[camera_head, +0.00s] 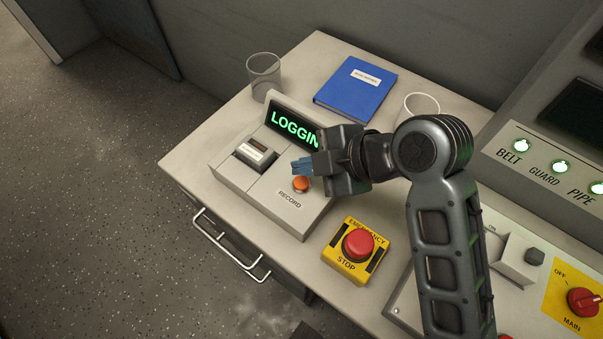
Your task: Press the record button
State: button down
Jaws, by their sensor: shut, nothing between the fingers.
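The record button (302,184) is a small orange round button on a light grey recorder box (262,196), just above its RECORD label. The box has a dark display (292,124) with green letters reading "LOGGIN", its right end hidden behind my gripper. My gripper (299,167) is shut and empty, with its bluish fingertips just above the button in the picture. I cannot tell whether the fingertips touch the button.
A yellow emergency stop (341,262) with a red knob sits right of the box. A panel with green lamps (560,167) and a red main switch (583,301) are at right.

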aim_at(306, 184)
jog(key=shift+r+p, duration=1.05)
jog(key=shift+r, duration=0.5)
jog(key=shift+f, duration=0.1)
